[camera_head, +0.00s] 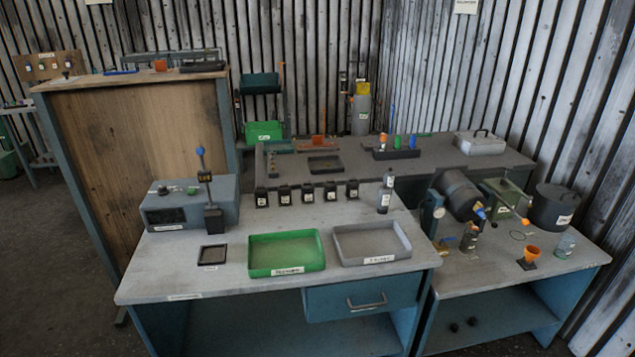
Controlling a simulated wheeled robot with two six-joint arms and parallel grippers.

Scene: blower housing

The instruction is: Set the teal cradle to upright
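On the right bench, a dark drum (457,192) lies tilted. A muted green-teal frame (503,190) stands just right of it and may be the teal cradle or a part of it; I cannot tell for certain. A blue-tipped part (480,213) and an orange-tipped part (525,221) show at the front of this group. How the drum is borne is partly hidden. Neither of my grippers is in view.
The front bench holds a green tray (252,268), a grey tray (340,257), a grey-blue box with a lever (203,168) and a bottle (384,192). On the right bench are a dark pot (553,207), an orange funnel (531,253) and a jar (565,246).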

